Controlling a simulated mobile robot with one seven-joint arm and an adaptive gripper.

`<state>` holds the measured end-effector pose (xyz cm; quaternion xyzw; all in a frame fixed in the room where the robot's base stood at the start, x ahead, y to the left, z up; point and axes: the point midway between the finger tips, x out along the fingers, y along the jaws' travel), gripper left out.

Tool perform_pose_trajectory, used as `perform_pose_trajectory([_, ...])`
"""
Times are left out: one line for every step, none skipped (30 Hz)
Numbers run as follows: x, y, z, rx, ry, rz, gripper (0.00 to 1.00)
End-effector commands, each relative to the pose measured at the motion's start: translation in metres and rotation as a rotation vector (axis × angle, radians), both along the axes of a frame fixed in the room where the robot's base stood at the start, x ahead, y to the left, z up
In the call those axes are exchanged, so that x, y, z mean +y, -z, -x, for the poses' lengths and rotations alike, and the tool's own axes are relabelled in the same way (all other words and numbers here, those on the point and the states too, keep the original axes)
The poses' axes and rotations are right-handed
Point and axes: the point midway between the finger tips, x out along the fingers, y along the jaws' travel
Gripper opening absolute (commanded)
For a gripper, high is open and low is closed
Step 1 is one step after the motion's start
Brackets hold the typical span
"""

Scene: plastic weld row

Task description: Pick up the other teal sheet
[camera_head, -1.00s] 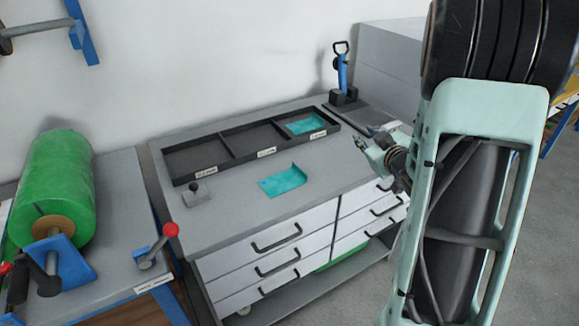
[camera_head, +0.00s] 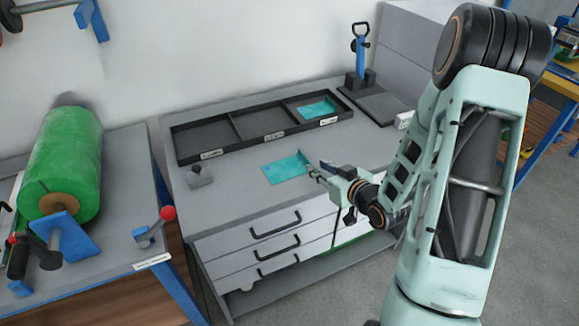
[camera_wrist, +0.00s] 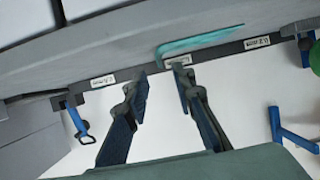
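One teal sheet (camera_head: 284,168) lies on the grey worktop in front of the tray, its right edge bent upward. In the wrist view this sheet (camera_wrist: 205,42) shows as a thin strip beyond the fingertips. Another teal sheet (camera_head: 317,109) lies in the right compartment of the black tray (camera_head: 236,143). My gripper (camera_head: 316,168) is low over the worktop at the right end of the nearer sheet. In the wrist view my gripper (camera_wrist: 161,74) has its fingers apart with nothing between them. I cannot tell whether a finger touches the sheet.
The tray's left and middle compartments are empty. A small grey block with a knob (camera_head: 200,175) stands at the worktop's left. A blue-handled tool (camera_head: 360,58) stands at the back right. A green roll (camera_head: 62,160) is on the left bench.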

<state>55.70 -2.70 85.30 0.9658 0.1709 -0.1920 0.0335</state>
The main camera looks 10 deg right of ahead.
Motion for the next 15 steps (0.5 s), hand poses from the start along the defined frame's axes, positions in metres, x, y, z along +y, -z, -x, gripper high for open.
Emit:
perform_pose_trajectory([0.001,0.002,-0.003,0.000,0.000,-0.001,0.24])
perform_pose_trajectory([0.002,0.002,-0.005,0.000,0.000,-0.001,0.24])
perform_pose_trajectory([0.003,0.003,-0.007,0.000,0.000,0.000,0.24])
perform_pose_trajectory([0.004,0.004,-0.009,0.000,0.000,0.000,0.24])
perform_pose_trajectory([0.005,0.005,-0.012,0.000,-0.001,0.001,0.24])
perform_pose_trajectory([0.007,0.007,-0.016,0.001,-0.001,0.000,0.24])
perform_pose_trajectory([0.009,0.009,-0.020,0.001,-0.001,0.000,0.24])
perform_pose_trajectory([0.010,0.011,-0.025,0.001,-0.001,0.001,0.24])
perform_pose_trajectory([0.013,0.013,-0.030,0.001,-0.002,0.000,0.24])
perform_pose_trajectory([0.014,0.015,-0.035,0.001,-0.001,0.000,0.24])
perform_pose_trajectory([0.015,0.016,-0.038,0.001,0.000,0.001,0.24])
perform_pose_trajectory([0.016,0.018,-0.042,0.000,0.000,0.001,0.24])
perform_pose_trajectory([0.017,0.019,-0.045,0.001,0.000,0.001,0.24])
perform_pose_trajectory([0.018,0.020,-0.047,0.002,0.000,0.002,0.24])
perform_pose_trajectory([0.019,0.021,-0.049,0.002,0.000,0.002,0.24])
